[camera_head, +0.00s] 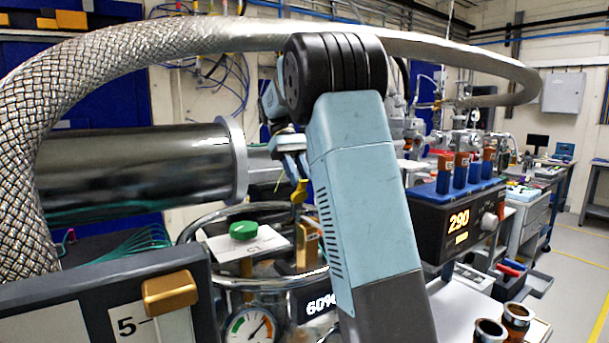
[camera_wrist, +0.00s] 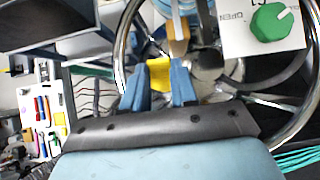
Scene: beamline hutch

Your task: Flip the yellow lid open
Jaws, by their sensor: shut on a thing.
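The yellow lid (camera_head: 299,191) is a small yellow piece above a brass-coloured block (camera_head: 307,246) on the round chrome-railed vessel. In the wrist view the yellow lid (camera_wrist: 160,75) sits between the two blue fingers of my gripper (camera_wrist: 161,70), which is shut on it. In the head view my gripper (camera_head: 291,163) reaches down to the lid from above, partly hidden behind my arm. The lid's hinge and what lies under it cannot be made out.
A green knob (camera_head: 243,230) on a white plate is left of the lid. The chrome rail (camera_wrist: 122,40) circles the work area. A metal cylinder (camera_head: 140,165) and braided hose (camera_head: 90,80) crowd the left. A heater box (camera_head: 455,222) reading 290 stands right.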

